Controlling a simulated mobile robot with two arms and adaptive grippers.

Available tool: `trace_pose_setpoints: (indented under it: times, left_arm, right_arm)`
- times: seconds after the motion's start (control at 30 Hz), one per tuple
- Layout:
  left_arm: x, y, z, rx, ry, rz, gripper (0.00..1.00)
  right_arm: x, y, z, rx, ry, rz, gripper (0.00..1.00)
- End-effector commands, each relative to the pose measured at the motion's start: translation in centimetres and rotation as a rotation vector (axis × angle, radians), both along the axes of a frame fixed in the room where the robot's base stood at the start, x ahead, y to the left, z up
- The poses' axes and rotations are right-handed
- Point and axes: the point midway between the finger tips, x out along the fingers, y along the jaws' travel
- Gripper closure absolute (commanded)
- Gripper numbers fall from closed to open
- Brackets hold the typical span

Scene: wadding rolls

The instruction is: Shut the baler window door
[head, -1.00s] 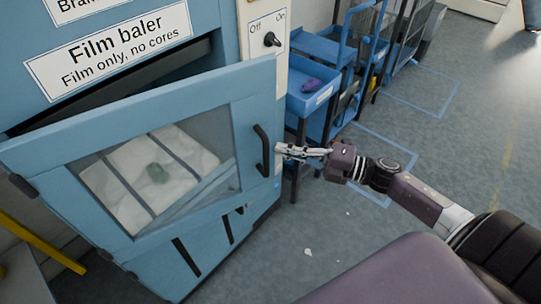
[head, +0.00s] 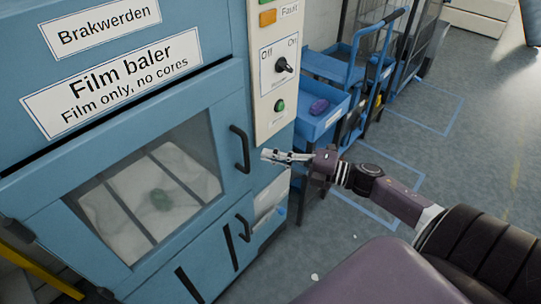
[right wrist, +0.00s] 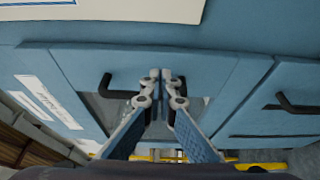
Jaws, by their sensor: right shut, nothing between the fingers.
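The blue baler window door (head: 212,105) sits in the front of the film baler, swung in and looking flush with its frame. Whether it is latched cannot be told. Its black handle (head: 240,148) is on the right side, and the window shows white wadding with dark straps and a green patch. My right gripper (head: 266,155) is shut and empty, just right of the handle and apart from it in the head view. In the right wrist view the shut fingertips (right wrist: 160,76) are in front of the blue front; contact cannot be told. My left gripper is not in view.
A control panel with an Off/On switch (head: 281,65) and a green button (head: 279,105) is right of the door. A lower door handle (head: 244,228) is below. A blue cart (head: 325,118) holding a purple item stands to the right. Grey floor is open farther right.

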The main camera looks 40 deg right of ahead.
Motion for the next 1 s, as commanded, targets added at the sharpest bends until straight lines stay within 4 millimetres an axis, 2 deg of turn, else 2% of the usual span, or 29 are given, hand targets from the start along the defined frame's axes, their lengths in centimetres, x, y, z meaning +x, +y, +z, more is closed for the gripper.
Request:
trace_pose_setpoints:
  times: [0.27,0.7,0.83,1.0]
  left_arm:
    - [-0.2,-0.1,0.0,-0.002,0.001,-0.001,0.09]
    - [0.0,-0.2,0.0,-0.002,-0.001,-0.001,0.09]
    - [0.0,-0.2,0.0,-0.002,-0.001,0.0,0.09]
    - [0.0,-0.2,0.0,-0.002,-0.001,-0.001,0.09]
  right_arm:
    - [-1.2,-0.8,-0.1,0.0,0.003,0.0,1.0]
    - [-7.8,-5.5,-0.2,-0.002,0.004,-0.002,1.0]
    - [-9.1,-6.5,-0.1,0.0,0.001,-0.001,1.0]
    - [-9.8,-7.0,0.0,0.001,0.001,0.0,1.0]
